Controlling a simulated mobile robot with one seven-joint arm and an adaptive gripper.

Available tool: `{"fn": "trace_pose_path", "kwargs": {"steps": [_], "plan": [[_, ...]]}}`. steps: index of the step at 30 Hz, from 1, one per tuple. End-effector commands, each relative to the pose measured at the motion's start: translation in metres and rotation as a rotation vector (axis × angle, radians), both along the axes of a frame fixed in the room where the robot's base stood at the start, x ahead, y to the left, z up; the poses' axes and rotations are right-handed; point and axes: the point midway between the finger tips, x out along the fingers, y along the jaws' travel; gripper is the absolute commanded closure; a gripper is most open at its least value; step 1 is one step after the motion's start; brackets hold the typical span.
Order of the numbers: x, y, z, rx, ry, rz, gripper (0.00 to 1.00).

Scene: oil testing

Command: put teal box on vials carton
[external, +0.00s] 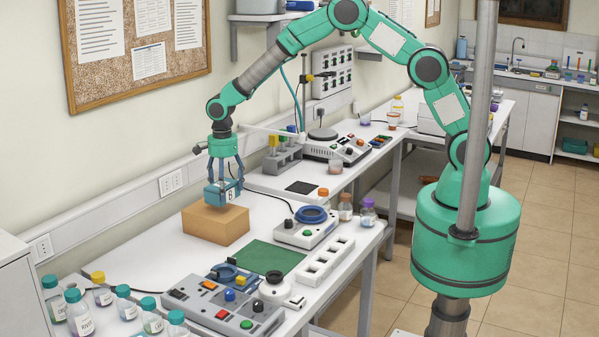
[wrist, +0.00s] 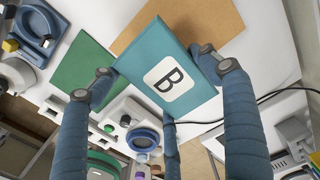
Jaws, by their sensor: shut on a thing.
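The teal box (wrist: 160,60) carries a white label with a black letter B. My gripper (external: 224,188) is shut on the teal box, and its blue fingers show on both sides of it in the wrist view (wrist: 158,84). In the external view the teal box (external: 222,196) is just above the brown vials carton (external: 215,223), over its upper part. I cannot tell whether the two touch. In the wrist view the carton (wrist: 190,22) lies behind the box, partly hidden by it. The carton sits on the white bench.
A green mat (external: 262,257) lies right of the carton. A device with a blue ring (external: 308,228) and a white socket strip (external: 328,260) are further right. A control panel (external: 222,305) and several capped bottles (external: 80,312) stand in front. A cable runs behind the carton.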

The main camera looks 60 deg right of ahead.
Motion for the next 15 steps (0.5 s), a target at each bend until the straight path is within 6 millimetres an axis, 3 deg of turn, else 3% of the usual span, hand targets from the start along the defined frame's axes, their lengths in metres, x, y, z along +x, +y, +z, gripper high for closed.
{"fn": "trace_pose_path", "kwargs": {"steps": [6, 15], "plan": [[0.025, 0.008, -0.002, 0.000, -0.001, 0.000, 0.55], [0.033, 0.010, -0.002, 0.000, -0.001, 0.000, 0.55]]}}
